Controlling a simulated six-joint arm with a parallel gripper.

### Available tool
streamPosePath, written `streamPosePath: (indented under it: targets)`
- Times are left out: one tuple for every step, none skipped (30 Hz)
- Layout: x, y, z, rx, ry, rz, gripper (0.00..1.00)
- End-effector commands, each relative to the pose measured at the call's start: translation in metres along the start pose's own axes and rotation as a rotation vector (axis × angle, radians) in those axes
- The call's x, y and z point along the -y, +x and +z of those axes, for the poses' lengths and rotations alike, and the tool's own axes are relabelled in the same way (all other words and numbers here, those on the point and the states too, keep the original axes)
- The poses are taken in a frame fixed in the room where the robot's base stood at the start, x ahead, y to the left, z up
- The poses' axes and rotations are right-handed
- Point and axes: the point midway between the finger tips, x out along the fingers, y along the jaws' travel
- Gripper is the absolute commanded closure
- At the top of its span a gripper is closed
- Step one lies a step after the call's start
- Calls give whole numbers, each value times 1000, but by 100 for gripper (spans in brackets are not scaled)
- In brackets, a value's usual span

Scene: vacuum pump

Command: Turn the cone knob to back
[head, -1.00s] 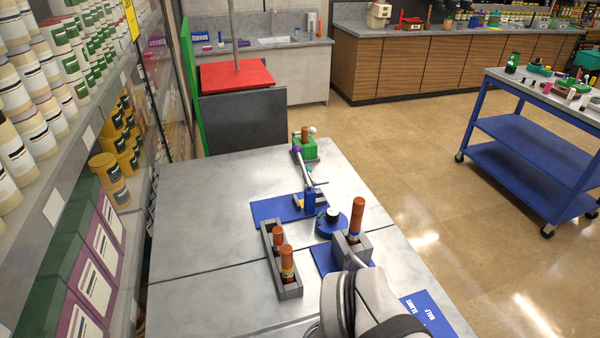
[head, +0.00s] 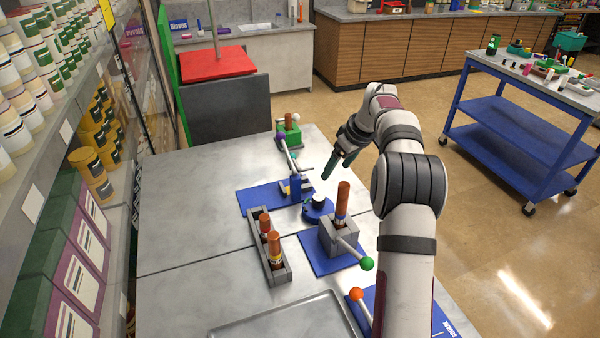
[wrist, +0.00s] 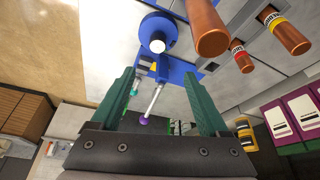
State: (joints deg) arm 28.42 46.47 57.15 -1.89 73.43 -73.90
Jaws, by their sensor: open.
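My gripper (head: 338,168) is open and empty, with dark green fingers pointing down toward the table's right edge. It also shows in the wrist view (wrist: 158,76). I cannot tell for certain which part is the cone knob. A small teal knob (wrist: 134,91) and a purple-ended white lever (wrist: 145,119) appear between the fingers in the wrist view. In the head view the purple end (head: 280,138) lies left of my gripper, by a green block (head: 291,132). A blue round part with a white top (head: 318,207) sits below the gripper in the picture.
A grey block with a brown-orange cylinder (head: 342,203) and green-ball lever (head: 366,263) stands nearby. A rack (head: 282,277) holds two similar cylinders. An orange-ball lever (head: 356,294) and grey tray (head: 225,333) are in front. The table's left part is clear.

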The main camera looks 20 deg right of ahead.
Motion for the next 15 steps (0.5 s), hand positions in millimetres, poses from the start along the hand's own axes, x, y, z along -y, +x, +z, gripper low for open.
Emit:
streamPosePath:
  targets:
    - [-5, 5, 1, -3, -10, 3, 22]
    - [-6, 9, 0, -4, -14, 3, 22]
    - [-6, 15, 0, -4, -16, 2, 22]
    - [-6, 21, 0, -4, -17, 2, 22]
    - [-5, 28, 0, -3, -16, 1, 22]
    - [-5, 39, 1, -2, -16, 1, 22]
    - [-5, 48, 1, -1, -15, 0, 22]
    - [-5, 58, 1, -2, -15, 1, 22]
    - [-5, 70, 0, -2, -15, 1, 22]
    - [-4, 80, 1, -1, -16, 0, 22]
    - [-4, 89, 0, -1, -16, 1, 22]
    - [-5, 101, 0, -2, -15, 1, 22]
    - [-4, 109, 0, -2, -15, 1, 22]
    - [-5, 117, 0, -2, -15, 1, 22]
    - [-5, 126, 0, -3, -15, 2, 22]
